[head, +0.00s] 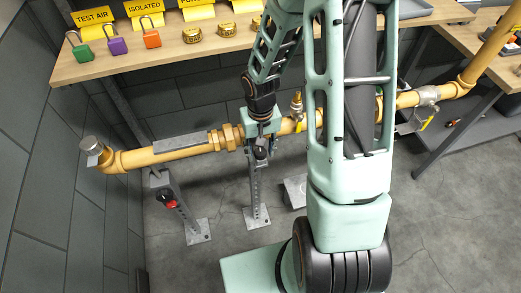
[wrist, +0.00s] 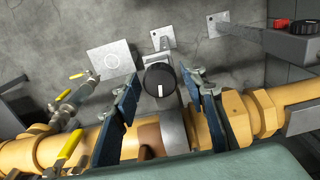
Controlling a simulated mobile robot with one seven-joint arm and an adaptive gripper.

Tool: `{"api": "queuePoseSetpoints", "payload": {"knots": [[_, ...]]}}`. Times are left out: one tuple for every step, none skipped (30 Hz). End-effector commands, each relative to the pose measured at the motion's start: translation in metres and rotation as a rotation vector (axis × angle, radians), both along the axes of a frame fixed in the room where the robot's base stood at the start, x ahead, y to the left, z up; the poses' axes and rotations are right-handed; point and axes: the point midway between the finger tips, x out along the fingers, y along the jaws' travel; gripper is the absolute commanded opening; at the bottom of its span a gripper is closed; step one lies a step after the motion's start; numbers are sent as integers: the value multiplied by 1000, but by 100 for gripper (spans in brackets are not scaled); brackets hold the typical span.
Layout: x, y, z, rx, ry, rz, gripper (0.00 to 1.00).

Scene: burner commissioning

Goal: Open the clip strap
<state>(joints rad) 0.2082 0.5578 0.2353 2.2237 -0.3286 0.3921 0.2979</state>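The clip strap (wrist: 173,131) looks like a grey metal band across the yellow pipe (wrist: 20,155) in the wrist view. A black knob (wrist: 159,79) sits beyond it at the top of an upright support; in the head view the knob (head: 260,153) shows just below my gripper. My gripper (wrist: 161,80) is open, its dark blue fingers apart on either side of the strap and knob. No held object shows between them. In the head view my gripper (head: 262,128) is down at the pipe and hides most of the strap. Finger contact cannot be told.
Yellow-handled valves (wrist: 68,150) stand left of my gripper in the wrist view. A hex union (wrist: 262,113) is close on the right. A wooden bench (head: 170,50) with padlocks and signs runs behind the pipe.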

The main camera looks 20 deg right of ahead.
Motion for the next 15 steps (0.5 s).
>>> {"api": "queuePoseSetpoints", "payload": {"knots": [[0, 0, 0, 0, 0, 0, 39], [0, 0, 0, 0, 0, 0, 39], [0, 0, 0, 0, 0, 0, 36], [0, 0, 0, 0, 0, 0, 32], [0, 0, 0, 0, 0, 0, 29], [0, 0, 0, 0, 0, 0, 25], [0, 0, 0, 0, 0, 0, 22], [0, 0, 0, 0, 0, 0, 18], [0, 0, 0, 0, 0, 0, 14], [0, 0, 0, 0, -1, 0, 10], [0, 0, 0, 0, 0, 0, 7], [0, 0, 0, 0, -1, 0, 3], [0, 0, 0, 0, -1, 0, 0], [0, 0, 0, 0, -1, 0, 0], [0, 0, 0, 0, -1, 0, 0]]}}
